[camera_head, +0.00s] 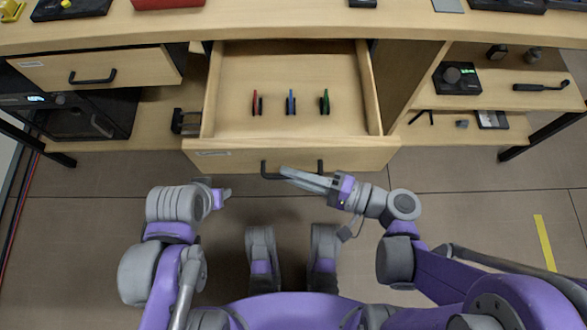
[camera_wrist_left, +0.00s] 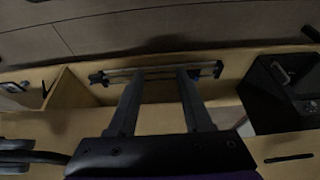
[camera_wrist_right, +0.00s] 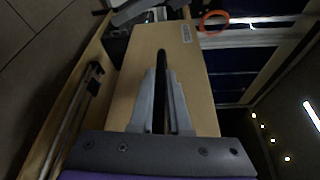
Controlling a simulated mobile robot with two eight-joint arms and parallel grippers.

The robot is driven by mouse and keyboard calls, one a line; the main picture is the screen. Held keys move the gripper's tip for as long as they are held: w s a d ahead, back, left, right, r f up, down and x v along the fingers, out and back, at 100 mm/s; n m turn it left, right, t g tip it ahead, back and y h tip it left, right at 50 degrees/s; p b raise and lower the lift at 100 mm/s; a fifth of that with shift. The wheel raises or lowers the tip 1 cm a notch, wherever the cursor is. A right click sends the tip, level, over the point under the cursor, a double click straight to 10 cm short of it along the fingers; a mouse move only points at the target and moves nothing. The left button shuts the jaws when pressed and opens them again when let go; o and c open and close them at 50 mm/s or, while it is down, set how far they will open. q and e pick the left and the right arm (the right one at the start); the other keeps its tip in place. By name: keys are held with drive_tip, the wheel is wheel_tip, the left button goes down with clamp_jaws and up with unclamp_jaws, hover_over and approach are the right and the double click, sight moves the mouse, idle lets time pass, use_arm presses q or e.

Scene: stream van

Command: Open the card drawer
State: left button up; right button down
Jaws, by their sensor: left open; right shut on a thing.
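The card drawer (camera_head: 235,160) stands pulled out from the desk in the head view, with its inside showing. Three small cards, red (camera_head: 256,102), blue (camera_head: 290,102) and green (camera_head: 324,102), stand in a row inside it. My right gripper (camera_head: 286,173) is shut on the drawer's black handle (camera_head: 319,166). In the right wrist view the black handle bar (camera_wrist_right: 162,65) lies between the two fingers. My left gripper (camera_head: 226,192) is in front of the drawer's left corner, apart from it. In the left wrist view its fingers (camera_wrist_left: 158,75) are spread with a gap between them.
A shut drawer (camera_head: 92,70) with a black handle is at the upper left. Open shelves (camera_head: 500,95) at the right hold a dark device (camera_head: 459,78) and small items. The desk top (camera_head: 270,20) runs along the back. Floor is free in front.

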drive_tip(key=c, duration=0.9)
unclamp_jaws()
drive_tip(key=shift+d, duration=0.15)
drive_tip(key=v, duration=1)
drive_tip(key=shift+s+d+p, duration=0.2)
drive_tip(key=shift+d+p, duration=0.05)
drive_tip(key=shift+p, duration=0.1)
